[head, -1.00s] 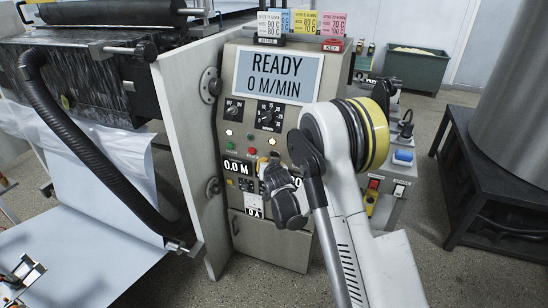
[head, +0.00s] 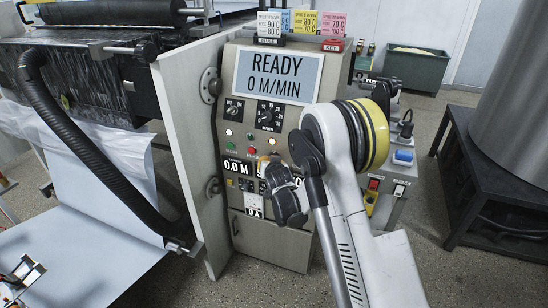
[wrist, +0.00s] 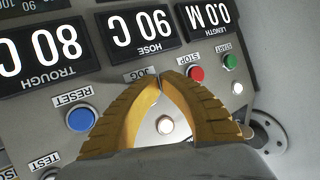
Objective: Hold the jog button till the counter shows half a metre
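The length counter (wrist: 208,15) reads 0.0 M, upside down in the wrist view. It also reads 0.0 M in the head view (head: 236,167). My gripper (wrist: 159,82) has two yellow fingers with their tips together and nothing seen between the tips. The tips lie over the panel just beside the JOG label (wrist: 140,74). The jog button itself is hidden behind the fingers, so I cannot tell whether they touch or press it. In the head view my gripper (head: 263,164) is at the panel, partly hidden by my wrist.
The blue RESET button (wrist: 80,118) and the red stop button (wrist: 197,73) flank my fingers. The green start button (wrist: 229,61) is beyond the red one. A white button or lamp (wrist: 165,125) shows between the fingers. The display (head: 277,77) reads READY, 0 M/MIN.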

